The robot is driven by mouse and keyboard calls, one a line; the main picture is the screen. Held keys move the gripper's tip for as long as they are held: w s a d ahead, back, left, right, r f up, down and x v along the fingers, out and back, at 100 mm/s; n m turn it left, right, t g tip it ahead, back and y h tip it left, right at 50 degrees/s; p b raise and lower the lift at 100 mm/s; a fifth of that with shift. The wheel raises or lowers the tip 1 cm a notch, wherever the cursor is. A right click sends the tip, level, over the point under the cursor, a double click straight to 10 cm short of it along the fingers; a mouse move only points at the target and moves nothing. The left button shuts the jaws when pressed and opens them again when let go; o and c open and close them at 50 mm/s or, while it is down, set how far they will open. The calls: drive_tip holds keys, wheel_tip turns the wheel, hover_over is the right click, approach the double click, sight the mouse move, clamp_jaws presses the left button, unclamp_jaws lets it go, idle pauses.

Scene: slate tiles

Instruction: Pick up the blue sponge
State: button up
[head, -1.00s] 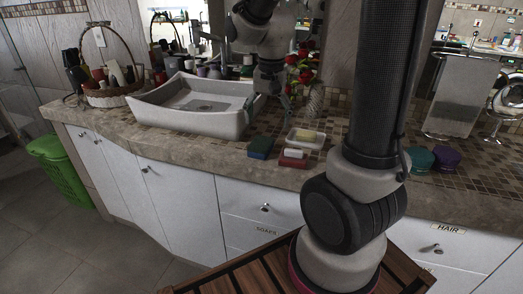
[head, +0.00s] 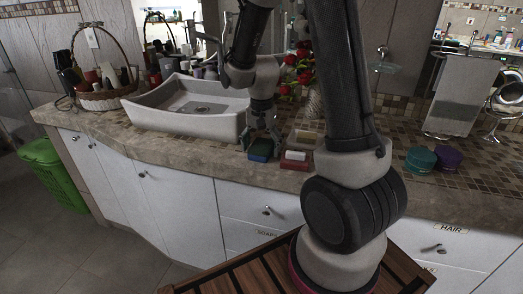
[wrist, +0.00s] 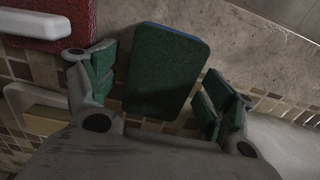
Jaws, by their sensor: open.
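The blue sponge (head: 261,149) lies on the counter near its front edge, to the right of the sink. It has a green top; in the wrist view the sponge (wrist: 166,68) shows this green face with a thin blue side. My gripper (head: 262,135) is over the sponge, pointing down. In the wrist view my gripper (wrist: 157,90) is open, with one finger on each side of the sponge and visible gaps to it. The sponge's near end is close to the palm in that view, and I cannot tell the height between them.
A red item with a white bar (head: 296,155) and a soap dish (head: 305,138) stand just right of the sponge. The sink (head: 190,104) is to the left. Teal (head: 420,159) and purple (head: 448,157) round items sit farther right. The counter's front edge (head: 225,160) is close.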

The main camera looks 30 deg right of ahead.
sight(262, 146)
drive_tip(key=c, duration=0.8)
drive_tip(key=shift+o, duration=0.2)
wheel_tip(262, 146, up, 10)
drive_tip(key=shift+r, duration=0.1)
drive_tip(key=shift+c, duration=1.2)
drive_tip(key=shift+s, duration=0.1)
